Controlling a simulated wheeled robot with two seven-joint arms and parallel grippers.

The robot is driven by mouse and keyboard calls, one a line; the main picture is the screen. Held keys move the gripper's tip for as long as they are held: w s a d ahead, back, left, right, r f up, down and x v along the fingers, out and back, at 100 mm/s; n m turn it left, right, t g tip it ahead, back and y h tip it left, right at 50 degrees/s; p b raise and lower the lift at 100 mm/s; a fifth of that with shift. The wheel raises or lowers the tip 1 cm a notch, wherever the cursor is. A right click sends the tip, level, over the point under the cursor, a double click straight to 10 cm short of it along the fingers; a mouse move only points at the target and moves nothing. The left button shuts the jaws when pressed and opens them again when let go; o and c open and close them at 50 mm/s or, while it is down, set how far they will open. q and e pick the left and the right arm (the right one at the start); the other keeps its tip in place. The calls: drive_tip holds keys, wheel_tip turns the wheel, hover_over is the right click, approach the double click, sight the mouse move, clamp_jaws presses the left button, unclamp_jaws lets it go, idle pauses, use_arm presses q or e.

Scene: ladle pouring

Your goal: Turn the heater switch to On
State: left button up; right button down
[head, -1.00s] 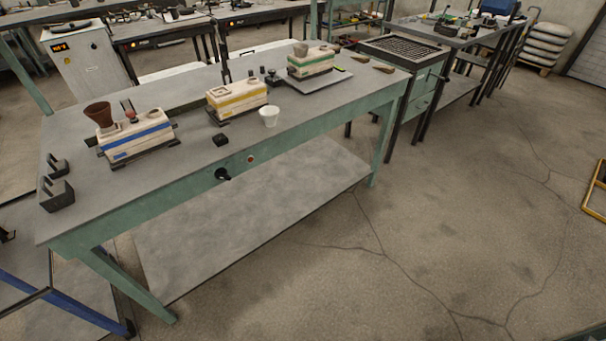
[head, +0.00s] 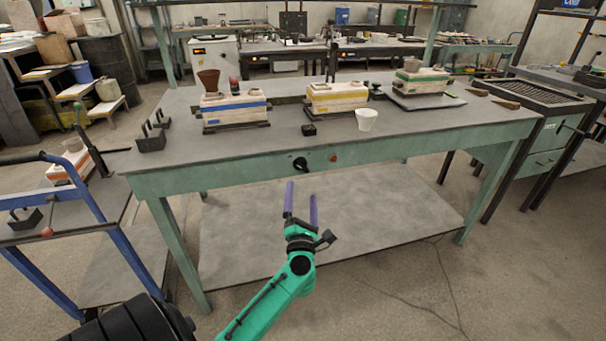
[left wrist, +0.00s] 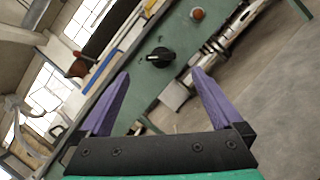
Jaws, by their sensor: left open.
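The heater switch (head: 300,164) is a black knob on the green front apron of the workbench. It also shows in the left wrist view (left wrist: 160,57), with a pale pointer mark on it. A small orange-red round light or button (head: 334,158) sits to its right on the apron, also seen in the left wrist view (left wrist: 198,14). My left gripper (head: 302,190) is open and empty, with purple fingers pointing at the apron just below the knob. In the left wrist view the knob lies beyond and between the fingertips (left wrist: 162,72), apart from them. My right gripper is not in view.
The workbench (head: 250,143) carries blue, yellow and green striped blocks, a white cup (head: 366,119) and a small black block (head: 309,130). A blue-framed cart (head: 95,205) stands at the left. The lower shelf (head: 360,225) is bare.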

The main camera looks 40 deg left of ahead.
sight(303, 168)
use_arm(q)
drive_tip(key=x, duration=0.9)
drive_tip(key=shift+f, duration=0.1)
drive_tip(key=shift+d, duration=0.1)
drive_tip(key=c, duration=1.4)
